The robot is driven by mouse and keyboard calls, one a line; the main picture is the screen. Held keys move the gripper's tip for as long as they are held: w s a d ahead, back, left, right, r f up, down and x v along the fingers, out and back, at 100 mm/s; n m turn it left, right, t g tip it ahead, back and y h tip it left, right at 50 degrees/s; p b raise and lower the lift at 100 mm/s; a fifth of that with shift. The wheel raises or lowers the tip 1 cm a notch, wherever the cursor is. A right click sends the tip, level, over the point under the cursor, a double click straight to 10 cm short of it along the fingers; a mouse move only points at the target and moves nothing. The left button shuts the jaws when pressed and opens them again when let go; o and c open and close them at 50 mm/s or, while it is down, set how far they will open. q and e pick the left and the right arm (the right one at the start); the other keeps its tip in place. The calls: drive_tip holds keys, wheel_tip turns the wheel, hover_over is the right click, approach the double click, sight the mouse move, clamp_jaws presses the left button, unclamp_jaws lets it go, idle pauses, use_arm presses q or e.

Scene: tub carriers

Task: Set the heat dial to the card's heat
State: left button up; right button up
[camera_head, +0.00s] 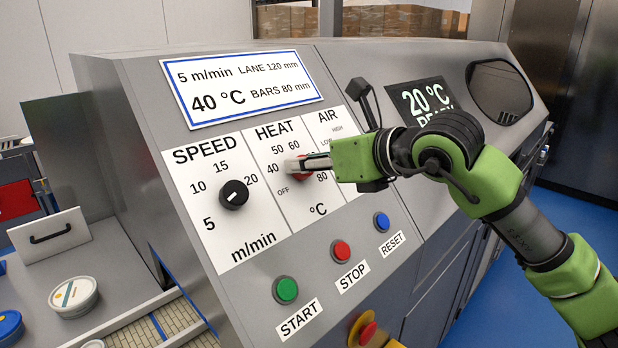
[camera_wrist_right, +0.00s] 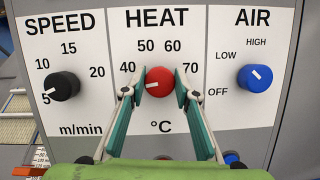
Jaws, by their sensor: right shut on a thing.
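The red heat dial (camera_wrist_right: 159,81) sits under HEAT on the white panel. Its white mark points left and slightly down, just below the 40 label; OFF is hidden by a finger in the right wrist view. In the head view the dial (camera_head: 304,171) is mostly covered by my right gripper (camera_head: 308,163). My right gripper (camera_wrist_right: 157,90) is shut on the dial, one finger on each side. The card (camera_head: 241,85) reads 40 °C, 5 m/min, LANE 120 mm, BARS 80 mm. My left gripper is not in view.
The black speed dial (camera_head: 234,195) is left of the heat dial, and the blue air dial (camera_wrist_right: 255,77) is right. Green START (camera_head: 286,290), red STOP (camera_head: 341,251) and blue RESET (camera_head: 382,222) buttons lie below. A display (camera_head: 421,101) shows 20 °C.

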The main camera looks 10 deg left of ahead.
drive_tip(key=m+t+h+b, duration=0.1)
drive_tip(key=m+b, duration=0.4)
drive_tip(key=b, duration=0.2)
drive_tip(key=shift+f, duration=0.2)
drive_tip(key=shift+r+m+t+h+b, duration=0.25)
drive_tip(key=shift+m+h+b, duration=0.25)
drive_tip(key=shift+m+b, duration=0.6)
drive_tip(key=shift+m, duration=0.3)
drive_tip(key=o, duration=1.1)
drive_tip(key=v, duration=1.2)
